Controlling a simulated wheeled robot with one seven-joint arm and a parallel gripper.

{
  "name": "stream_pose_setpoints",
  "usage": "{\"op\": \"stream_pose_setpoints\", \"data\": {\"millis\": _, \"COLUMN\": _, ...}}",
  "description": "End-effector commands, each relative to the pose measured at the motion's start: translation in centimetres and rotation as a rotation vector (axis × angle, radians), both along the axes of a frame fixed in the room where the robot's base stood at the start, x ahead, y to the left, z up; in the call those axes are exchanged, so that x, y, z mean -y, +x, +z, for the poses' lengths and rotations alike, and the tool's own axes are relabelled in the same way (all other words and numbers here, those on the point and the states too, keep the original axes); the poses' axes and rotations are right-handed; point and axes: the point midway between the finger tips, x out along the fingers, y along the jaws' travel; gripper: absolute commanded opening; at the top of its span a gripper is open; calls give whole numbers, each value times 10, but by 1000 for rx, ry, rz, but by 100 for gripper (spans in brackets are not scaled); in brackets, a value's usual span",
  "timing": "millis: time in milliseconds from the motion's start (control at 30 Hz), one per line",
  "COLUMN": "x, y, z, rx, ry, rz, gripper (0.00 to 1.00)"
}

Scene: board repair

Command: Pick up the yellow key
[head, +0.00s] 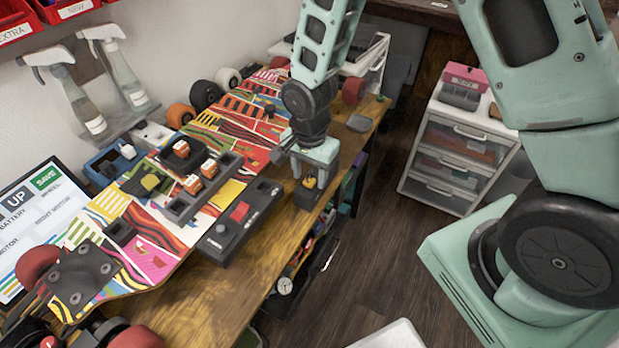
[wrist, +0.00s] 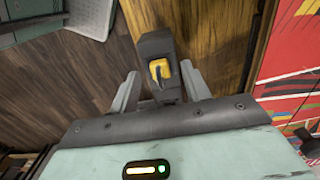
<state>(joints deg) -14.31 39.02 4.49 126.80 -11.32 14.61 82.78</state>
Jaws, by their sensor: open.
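The yellow key (head: 309,182) sits upright in a small dark holder (head: 307,200) at the right edge of the wooden workbench. In the wrist view the yellow key (wrist: 159,70) stands in the dark holder (wrist: 156,45), roughly centred between my fingers. My gripper (head: 312,168) points down just above the holder. In the wrist view my gripper (wrist: 158,88) is open, with one grey finger on each side of the key. I see gaps between the fingers and the key. The lower part of the key is hidden in the holder.
A colourful skateboard deck (head: 150,262) with orange-topped parts lies on the workbench (head: 195,308). A drawer unit (head: 462,150) stands on the floor at right. Spray bottles (head: 75,100) stand behind.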

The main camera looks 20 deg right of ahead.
Motion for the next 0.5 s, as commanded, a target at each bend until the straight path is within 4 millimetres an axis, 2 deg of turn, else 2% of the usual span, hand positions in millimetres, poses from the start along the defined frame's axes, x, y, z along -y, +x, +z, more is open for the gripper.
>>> {"op": "stream_pose_setpoints", "data": {"millis": 100, "x": 0, "y": 0, "z": -8, "rx": 0, "ry": 0, "rz": 0, "gripper": 47}}
{"op": "stream_pose_setpoints", "data": {"millis": 333, "x": 0, "y": 0, "z": -9, "rx": 1, "ry": 1, "rz": 0, "gripper": 47}}
{"op": "stream_pose_setpoints", "data": {"millis": 500, "x": 0, "y": 0, "z": -8, "rx": 1, "ry": 1, "rz": 0, "gripper": 0}}
